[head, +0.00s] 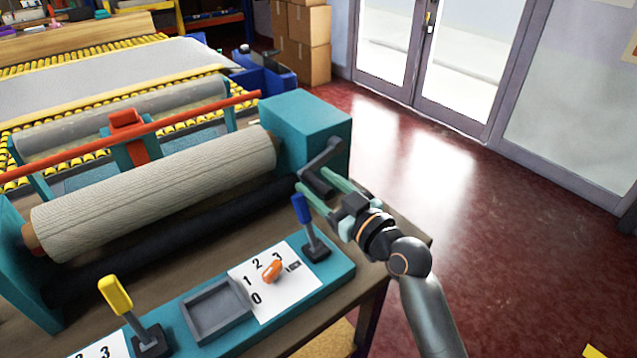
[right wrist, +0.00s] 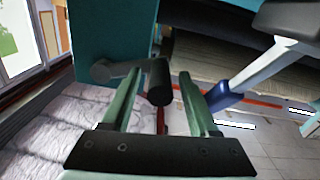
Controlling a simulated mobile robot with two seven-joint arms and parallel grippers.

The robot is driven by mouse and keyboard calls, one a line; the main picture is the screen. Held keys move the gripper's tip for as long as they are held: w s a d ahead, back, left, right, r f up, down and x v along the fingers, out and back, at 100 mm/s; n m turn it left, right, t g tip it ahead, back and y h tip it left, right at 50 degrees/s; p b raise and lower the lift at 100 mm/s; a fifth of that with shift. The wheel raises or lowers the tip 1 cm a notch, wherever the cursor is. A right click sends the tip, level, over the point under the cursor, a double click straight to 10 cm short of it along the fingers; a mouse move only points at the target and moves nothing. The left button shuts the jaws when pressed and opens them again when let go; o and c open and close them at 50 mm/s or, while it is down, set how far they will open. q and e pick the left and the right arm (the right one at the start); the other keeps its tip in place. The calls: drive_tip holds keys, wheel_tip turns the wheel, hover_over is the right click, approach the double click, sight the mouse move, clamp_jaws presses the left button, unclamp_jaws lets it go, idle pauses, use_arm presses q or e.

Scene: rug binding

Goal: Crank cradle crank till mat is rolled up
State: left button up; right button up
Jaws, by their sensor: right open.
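The teal cradle (head: 310,118) stands on a wooden bench and carries a thick beige ribbed roll (head: 160,192). Its dark grey crank (head: 322,156) sticks out of the right end box, with the arm sloping down left to the handle. My right gripper (head: 313,181) is at the crank handle with its green fingers apart. In the right wrist view the black handle (right wrist: 158,82) stands between the two open fingers, with gaps on both sides. My left gripper is not in view.
A blue lever (head: 302,208) stands close to my right gripper, near an orange knob (head: 272,271) on a numbered plate. A yellow lever (head: 115,294) and a grey tray (head: 217,311) are further left. An orange bar (head: 190,122) crosses behind the roll. The red floor on the right is clear.

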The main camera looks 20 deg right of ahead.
drive_tip(key=shift+w, duration=0.15)
clamp_jaws()
idle(0.4)
drive_tip(key=shift+a, duration=0.1)
idle(0.9)
